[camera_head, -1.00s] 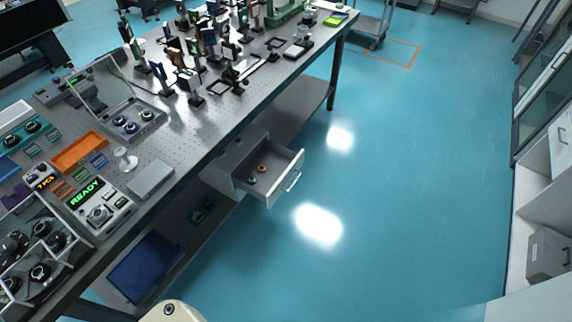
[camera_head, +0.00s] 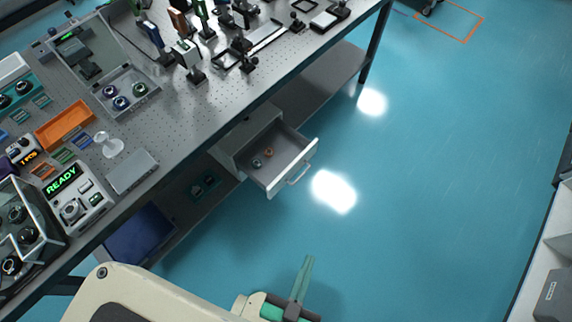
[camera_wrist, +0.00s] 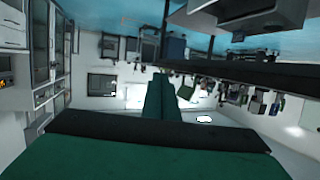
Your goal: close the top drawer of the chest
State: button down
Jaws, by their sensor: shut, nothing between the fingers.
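The chest (camera_head: 236,140) is a grey unit under the optical table. Its top drawer (camera_head: 292,170) is pulled well out toward the floor area on the right, with a pale bar handle (camera_head: 299,176) on its front. Two small round items lie inside the drawer. My gripper (camera_head: 308,262) shows at the bottom of the head view, with green fingers shut and empty. It is apart from the drawer, lower in the picture. In the wrist view the green fingers (camera_wrist: 158,98) are together, and the room appears upside down.
The optical table (camera_head: 225,98) carries optics, an orange tray (camera_head: 64,126) and a box reading READY (camera_head: 75,197). A lower shelf holds a blue box (camera_head: 137,234). Blue floor (camera_head: 430,190) is clear right of the drawer. White cabinets (camera_head: 552,265) stand at the right edge.

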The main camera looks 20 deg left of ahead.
jog(key=w+d+f+m+g, duration=0.15)
jog(key=w+f, duration=0.25)
jog(key=f, duration=0.5)
jog(key=w+d+f+m+g, duration=0.1)
jog(key=w+d+f+g, duration=0.15)
jog(key=f, duration=0.65)
jog(key=m+g+y, duration=0.1)
jog(key=g+y, duration=0.7)
jog(key=y, duration=0.1)
send_near(289, 172)
notch_tip(289, 172, down, 3)
jog(key=a, duration=0.3)
jog(key=shift+w, duration=0.3)
jog(key=shift+w+a+f, duration=0.1)
jog(key=shift+w+a, duration=0.05)
jog(key=shift+a, duration=0.35)
